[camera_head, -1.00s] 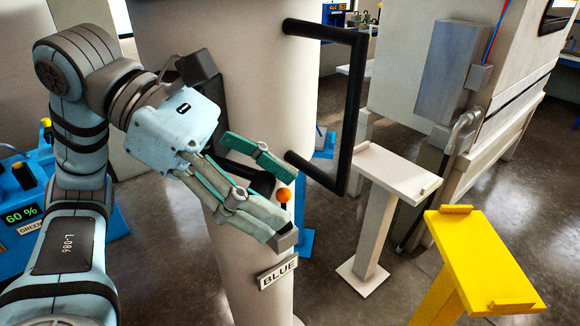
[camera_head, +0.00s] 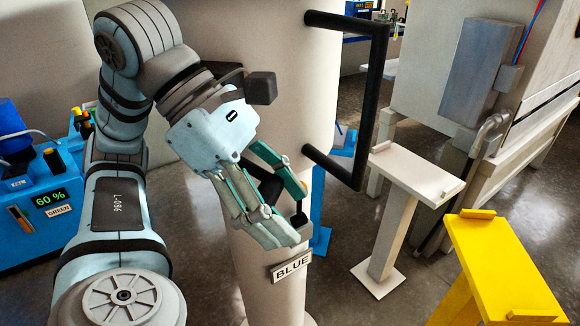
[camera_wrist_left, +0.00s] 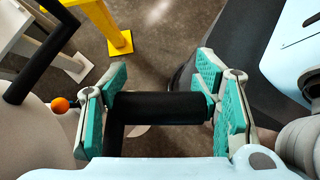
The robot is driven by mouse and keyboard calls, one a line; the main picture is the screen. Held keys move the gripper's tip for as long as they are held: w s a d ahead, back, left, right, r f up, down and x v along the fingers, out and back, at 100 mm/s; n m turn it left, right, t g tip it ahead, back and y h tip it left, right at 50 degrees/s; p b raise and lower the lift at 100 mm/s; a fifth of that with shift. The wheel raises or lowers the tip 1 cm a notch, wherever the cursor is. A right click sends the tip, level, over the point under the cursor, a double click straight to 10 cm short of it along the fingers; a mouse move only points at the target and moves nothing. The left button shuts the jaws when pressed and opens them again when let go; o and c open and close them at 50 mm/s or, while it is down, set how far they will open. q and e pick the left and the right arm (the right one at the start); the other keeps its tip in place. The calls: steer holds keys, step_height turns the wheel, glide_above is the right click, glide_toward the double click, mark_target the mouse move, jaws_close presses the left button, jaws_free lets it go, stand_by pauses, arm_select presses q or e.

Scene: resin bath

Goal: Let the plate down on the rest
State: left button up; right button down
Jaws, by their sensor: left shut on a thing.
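My left gripper (camera_head: 290,205) is in front of the tall pale cylinder, just above its BLUE sign (camera_head: 291,267). In the left wrist view its fingers (camera_wrist_left: 160,107) are shut on a thick black bar (camera_wrist_left: 160,105), which bends at its left end. I cannot tell whether this bar belongs to the plate. No plate can be clearly made out. An orange ball (camera_wrist_left: 60,105) shows beside the left finger. Two stands with small end lips could be the rest: a white one (camera_head: 415,175) and a yellow one (camera_head: 500,265). Both tops are empty. My right gripper is not in view.
The pale cylinder (camera_head: 290,90) carries a large black handle (camera_head: 378,90) that juts out to the right. A blue unit (camera_head: 35,225) showing 60 % stands at left. A pale machine (camera_head: 430,60) stands behind the white stand. Bare floor (camera_head: 400,300) lies between the stands.

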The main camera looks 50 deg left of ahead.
arm_select(q)
steer(key=o, duration=1.3)
steer(key=shift+s+f, duration=0.15)
steer(key=shift+f, duration=0.1)
steer(key=o, duration=0.4)
steer(key=shift+s+d+r, duration=0.1)
steer(key=shift+s+d, duration=0.05)
steer(key=shift+d, duration=0.1)
steer(key=shift+a, duration=0.15)
steer(key=shift+a, duration=0.1)
steer(key=shift+a, duration=0.55)
